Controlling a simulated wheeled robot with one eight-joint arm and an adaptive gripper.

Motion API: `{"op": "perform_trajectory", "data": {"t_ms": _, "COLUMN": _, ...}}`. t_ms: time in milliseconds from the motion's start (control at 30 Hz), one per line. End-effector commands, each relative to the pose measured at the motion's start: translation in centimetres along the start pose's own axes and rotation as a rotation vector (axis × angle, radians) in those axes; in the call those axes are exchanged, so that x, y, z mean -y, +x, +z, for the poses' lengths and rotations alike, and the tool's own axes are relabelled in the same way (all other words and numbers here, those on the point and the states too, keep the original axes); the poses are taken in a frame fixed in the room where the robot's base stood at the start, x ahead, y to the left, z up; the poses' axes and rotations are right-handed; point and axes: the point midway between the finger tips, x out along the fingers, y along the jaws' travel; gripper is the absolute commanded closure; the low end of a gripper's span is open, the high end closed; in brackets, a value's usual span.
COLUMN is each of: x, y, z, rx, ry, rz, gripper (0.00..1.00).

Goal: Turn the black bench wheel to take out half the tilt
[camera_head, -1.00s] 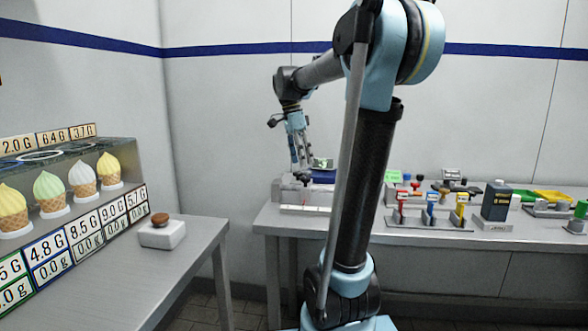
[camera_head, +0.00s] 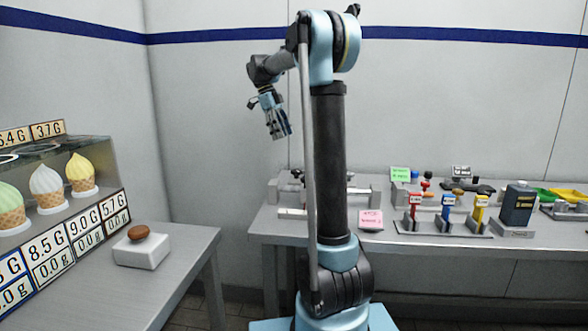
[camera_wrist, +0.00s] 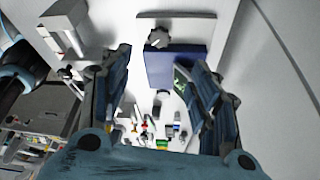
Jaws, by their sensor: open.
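My gripper (camera_head: 281,135) hangs in the air above the left end of the back bench, fingers pointing down. In the wrist view my gripper (camera_wrist: 158,60) is open, with nothing between its fingers. Between and beyond them lies a blue block (camera_wrist: 170,70) with a grey-and-black knob (camera_wrist: 158,39) at its far edge. A small dark round part (camera_wrist: 160,97) shows at its near side. I cannot tell which round part is the black bench wheel. In the head view my arm hides the middle of the grey bench fixture (camera_head: 288,190); no tilt reading is legible.
A brown-knobbed white block (camera_head: 142,254) sits on the left table, beside model ice-cream cones (camera_head: 46,188).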

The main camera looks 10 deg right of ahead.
Motion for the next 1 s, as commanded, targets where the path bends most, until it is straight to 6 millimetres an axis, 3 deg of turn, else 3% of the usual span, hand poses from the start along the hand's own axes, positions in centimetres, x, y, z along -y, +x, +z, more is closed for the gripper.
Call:
{"op": "perform_trajectory", "data": {"t_ms": 600, "x": 0.0, "y": 11.0, "z": 0.0, "rx": 0.001, "ry": -0.001, "rz": 0.000, "gripper": 0.44}}
{"op": "perform_trajectory", "data": {"t_ms": 800, "x": 0.0, "y": 13.5, "z": 0.0, "rx": 0.000, "ry": -0.001, "rz": 0.000, "gripper": 0.44}}
{"op": "perform_trajectory", "data": {"t_ms": 1000, "x": 0.0, "y": 14.7, "z": 0.0, "rx": 0.000, "ry": -0.001, "rz": 0.000, "gripper": 0.44}}
